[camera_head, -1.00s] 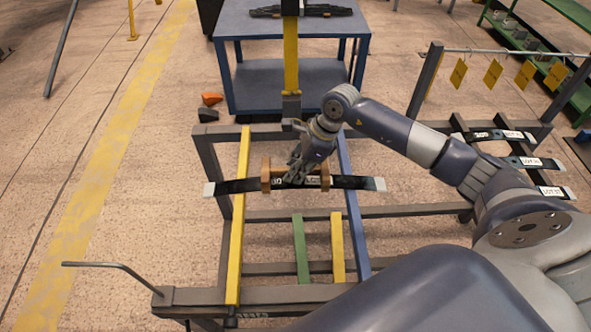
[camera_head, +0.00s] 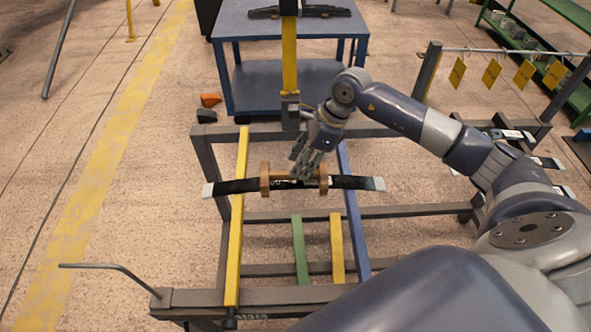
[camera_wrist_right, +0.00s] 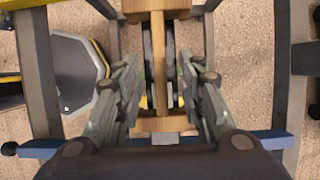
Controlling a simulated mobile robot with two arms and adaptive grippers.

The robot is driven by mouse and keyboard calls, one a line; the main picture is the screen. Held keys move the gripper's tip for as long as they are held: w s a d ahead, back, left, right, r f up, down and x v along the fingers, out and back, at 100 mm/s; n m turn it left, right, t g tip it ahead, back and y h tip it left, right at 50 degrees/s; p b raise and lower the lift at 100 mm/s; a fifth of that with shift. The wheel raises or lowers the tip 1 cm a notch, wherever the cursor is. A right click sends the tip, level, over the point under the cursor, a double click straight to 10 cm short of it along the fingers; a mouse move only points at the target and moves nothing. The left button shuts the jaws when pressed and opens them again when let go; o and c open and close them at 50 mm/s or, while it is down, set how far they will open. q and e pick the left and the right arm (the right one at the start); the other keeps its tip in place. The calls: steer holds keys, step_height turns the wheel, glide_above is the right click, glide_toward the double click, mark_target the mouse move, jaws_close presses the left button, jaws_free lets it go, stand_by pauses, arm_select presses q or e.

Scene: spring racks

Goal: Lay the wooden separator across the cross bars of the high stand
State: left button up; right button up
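The wooden separator (camera_head: 265,180) has two end blocks joined by a rod. It sits at the middle of a dark leaf spring (camera_head: 235,186) with pale ends, between the yellow bar (camera_head: 237,225) and blue bar (camera_head: 354,225) of the stand (camera_head: 205,150). The spring spans both bars. In the right wrist view the separator's rod (camera_wrist_right: 159,65) runs along the spring's dark strips. My right gripper (camera_head: 303,166) is over the separator; in its wrist view (camera_wrist_right: 163,95) the fingers are spread on either side of the rod, apart from it. My left gripper is out of view.
A blue table (camera_head: 290,22) stands behind the stand. A rack with yellow tags (camera_head: 491,73) and several springs is at the right, partly behind my arm. A bent grey handle (camera_head: 110,266) sticks out at the front left. Open floor lies left.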

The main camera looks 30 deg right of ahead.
steer(key=v, duration=0.7)
steer(key=shift+r, duration=0.25)
stand_by(0.6)
